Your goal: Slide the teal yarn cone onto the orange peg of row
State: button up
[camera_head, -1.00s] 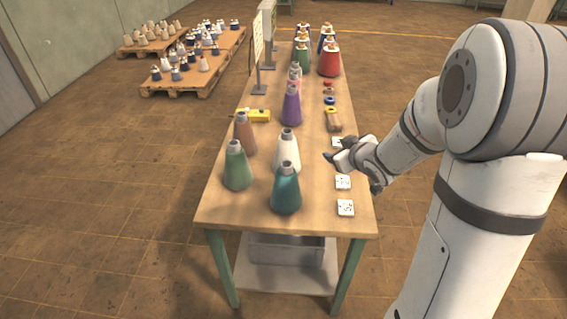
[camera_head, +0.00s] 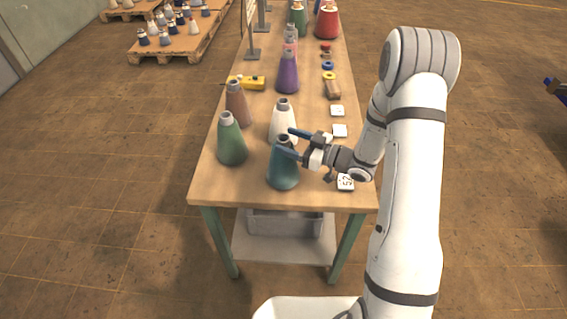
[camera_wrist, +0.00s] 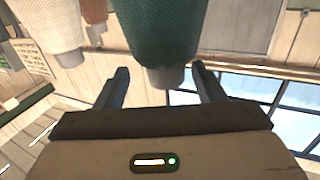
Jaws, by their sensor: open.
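The teal yarn cone (camera_head: 283,172) stands upright on the table near its front edge, narrow grey tip up. It also fills the top of the wrist view (camera_wrist: 158,35), where its grey tip points down the picture. My gripper (camera_head: 288,142) is open and empty, at the height of the cone's top. In the wrist view, the two dark fingers of my gripper (camera_wrist: 160,70) are spread to either side of the cone's tip, with a gap on each side. No orange peg shows in these views.
A white cone (camera_head: 282,122) stands just behind the teal one, a green cone (camera_head: 231,145) to its left, with a brown cone (camera_head: 238,108) and a purple cone (camera_head: 288,75) farther back. White cards, including one near the front (camera_head: 345,182), lie along the table's right side.

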aim_at(278, 139)
jog(key=x, duration=0.2)
jog(key=p+x, duration=0.1)
jog(key=x, duration=0.1)
jog(key=shift+s+a, duration=0.2)
jog(key=shift+s, duration=0.1)
jog(key=shift+c, duration=0.4)
grip_shut()
